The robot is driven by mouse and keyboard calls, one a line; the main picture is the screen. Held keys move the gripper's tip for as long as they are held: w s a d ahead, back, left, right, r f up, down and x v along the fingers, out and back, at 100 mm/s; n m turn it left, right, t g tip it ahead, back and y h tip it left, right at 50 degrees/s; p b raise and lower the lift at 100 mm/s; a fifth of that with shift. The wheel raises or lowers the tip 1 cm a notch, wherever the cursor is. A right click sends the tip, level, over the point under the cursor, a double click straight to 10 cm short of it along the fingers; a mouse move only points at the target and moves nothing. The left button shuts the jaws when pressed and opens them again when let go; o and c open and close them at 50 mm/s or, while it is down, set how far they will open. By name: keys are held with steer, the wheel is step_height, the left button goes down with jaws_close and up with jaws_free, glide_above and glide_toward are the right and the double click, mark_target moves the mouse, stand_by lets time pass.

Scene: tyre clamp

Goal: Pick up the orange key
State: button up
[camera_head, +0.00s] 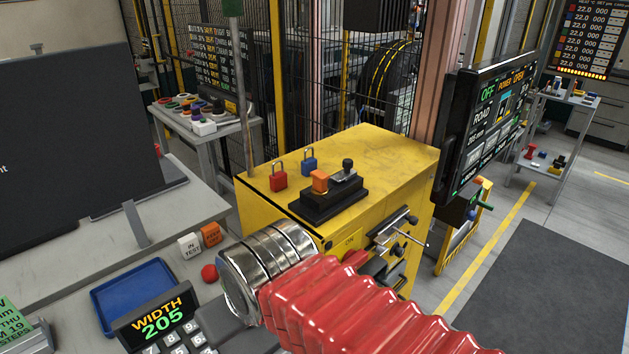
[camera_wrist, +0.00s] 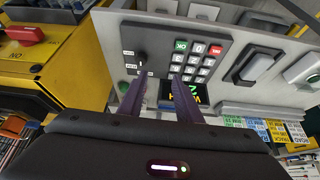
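An orange block-shaped piece (camera_head: 320,181), which looks like the head of the orange key, sits upright on a black base (camera_head: 335,203) on top of the yellow cabinet (camera_head: 392,152). A black knob stands beside it on the same base. I cannot make out the orange piece in the wrist view. My gripper (camera_wrist: 159,77) shows in the wrist view with its two dark fingers apart and nothing between them. It faces a grey panel with a keypad (camera_wrist: 192,62). In the head view my arm's silver and red sleeve crosses the front, and my gripper's fingers do not show.
A red padlock (camera_head: 279,176) and a blue padlock (camera_head: 309,161) stand behind the black base. An orange tag block (camera_head: 211,234) and a white one (camera_head: 189,245) stand on the grey bench near a blue tray (camera_head: 133,287). A dark monitor (camera_head: 488,130) rises at the cabinet's right.

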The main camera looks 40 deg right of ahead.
steer(key=shift+o, duration=1.4)
steer(key=m+t, duration=0.8)
steer(key=m, duration=2.8)
glide_toward(320, 178)
steer(key=shift+w+d+f, duration=0.8)
steer(key=shift+d, duration=0.2)
steer(key=shift+w, duration=0.1)
